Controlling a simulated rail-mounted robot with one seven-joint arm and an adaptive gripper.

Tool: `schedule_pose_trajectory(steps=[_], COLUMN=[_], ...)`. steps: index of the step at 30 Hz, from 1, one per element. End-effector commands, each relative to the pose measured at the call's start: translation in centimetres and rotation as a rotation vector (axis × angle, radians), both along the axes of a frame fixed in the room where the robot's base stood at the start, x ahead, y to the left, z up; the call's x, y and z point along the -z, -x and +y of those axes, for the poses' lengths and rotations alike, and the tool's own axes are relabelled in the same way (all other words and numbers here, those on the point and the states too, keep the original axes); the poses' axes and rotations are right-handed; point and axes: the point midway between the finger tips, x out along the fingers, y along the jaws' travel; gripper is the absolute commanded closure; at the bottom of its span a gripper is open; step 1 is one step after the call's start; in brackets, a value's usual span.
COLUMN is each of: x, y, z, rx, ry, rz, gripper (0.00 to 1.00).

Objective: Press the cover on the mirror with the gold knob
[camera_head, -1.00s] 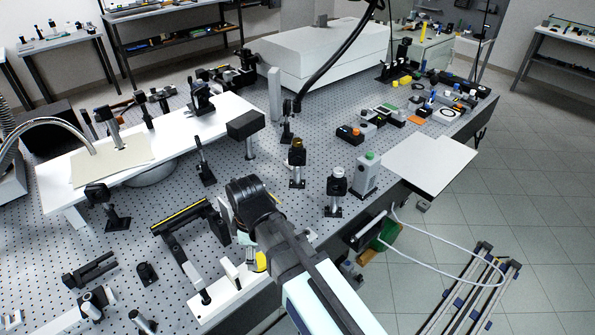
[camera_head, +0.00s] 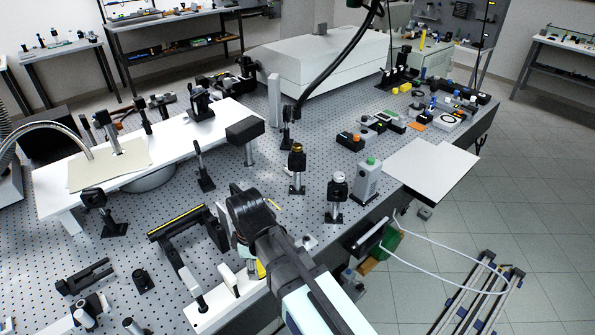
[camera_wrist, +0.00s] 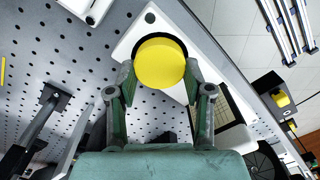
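The gold-knobbed mirror mount (camera_head: 297,168) stands upright on a post near the front right part of the perforated table. A yellow round piece, probably the cover (camera_wrist: 160,63), sits over a dark round rim on a white plate in the wrist view. A sliver of yellow also shows in the head view (camera_head: 261,269), beside my arm. My gripper (camera_wrist: 159,70) points down at it, with one finger on each side of the yellow disc. The fingers are wide apart and look open; any contact with the disc is unclear. In the head view my arm hides the fingertips.
A mount with a whitish top (camera_head: 337,190) and a grey box with a green knob (camera_head: 368,180) stand right of the gold-knobbed mount. A black rail with a yellow strip (camera_head: 178,223) lies left of my arm. A white board (camera_head: 430,168) lies at the table's right edge.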

Motion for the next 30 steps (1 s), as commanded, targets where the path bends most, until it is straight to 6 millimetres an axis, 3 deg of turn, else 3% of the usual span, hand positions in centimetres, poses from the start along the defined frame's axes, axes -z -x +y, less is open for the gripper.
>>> schedule_pose_trajectory(steps=[14, 30], x=[-0.7, -5.3], y=[0.0, -0.1], z=[0.0, 0.1], rx=[0.000, 0.000], ry=[0.001, 0.000], rz=[0.002, 0.001], gripper=[0.91, 0.91])
